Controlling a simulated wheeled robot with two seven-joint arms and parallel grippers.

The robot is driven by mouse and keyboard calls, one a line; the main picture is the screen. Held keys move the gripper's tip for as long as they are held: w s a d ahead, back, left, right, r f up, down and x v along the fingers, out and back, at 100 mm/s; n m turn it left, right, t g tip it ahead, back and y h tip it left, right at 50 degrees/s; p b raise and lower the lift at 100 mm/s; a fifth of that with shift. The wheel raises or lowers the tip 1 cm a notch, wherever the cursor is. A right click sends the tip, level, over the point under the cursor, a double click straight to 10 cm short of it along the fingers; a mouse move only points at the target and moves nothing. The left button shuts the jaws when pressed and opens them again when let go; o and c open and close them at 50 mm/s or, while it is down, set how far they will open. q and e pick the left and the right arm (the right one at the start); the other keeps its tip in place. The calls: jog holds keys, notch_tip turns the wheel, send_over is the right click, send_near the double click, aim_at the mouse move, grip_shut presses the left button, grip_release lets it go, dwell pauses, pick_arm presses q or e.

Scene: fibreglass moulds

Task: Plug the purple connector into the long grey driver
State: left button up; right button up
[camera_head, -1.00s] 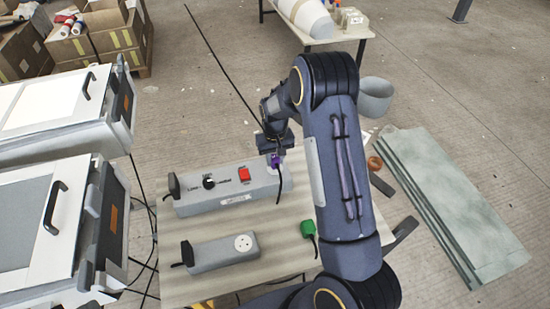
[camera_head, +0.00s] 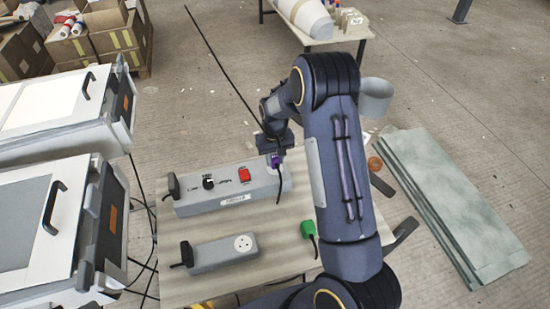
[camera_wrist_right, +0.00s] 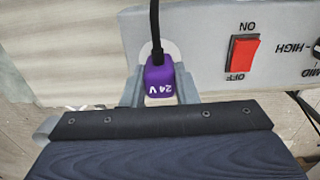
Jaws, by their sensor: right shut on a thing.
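The long grey driver (camera_head: 222,194) lies on the table, with a red switch and a black knob on top. The purple connector (camera_head: 275,161), marked "24 V" in the right wrist view (camera_wrist_right: 159,80), is held between the fingers of my right gripper (camera_head: 276,156). It is at the right end of the driver, over or at a pale round socket (camera_wrist_right: 172,50) that it partly covers. I cannot tell whether the connector is fully seated. A black cable runs from it. My left gripper is not in view.
A shorter grey box (camera_head: 222,252) with a round socket lies in front on the table (camera_head: 275,232). A green connector (camera_head: 308,229) lies to its right. Grey-white machines (camera_head: 62,215) stand at the left. Greenish boards (camera_head: 445,200) lie on the floor at right.

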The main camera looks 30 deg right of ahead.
jog(key=shift+f+b, duration=0.5)
jog(key=shift+f, duration=0.1)
jog(key=o, duration=1)
notch_tip(320, 180, up, 7)
jog(key=shift+r+b, duration=0.2)
jog(key=shift+b, duration=0.15)
jog(key=shift+r, duration=0.2)
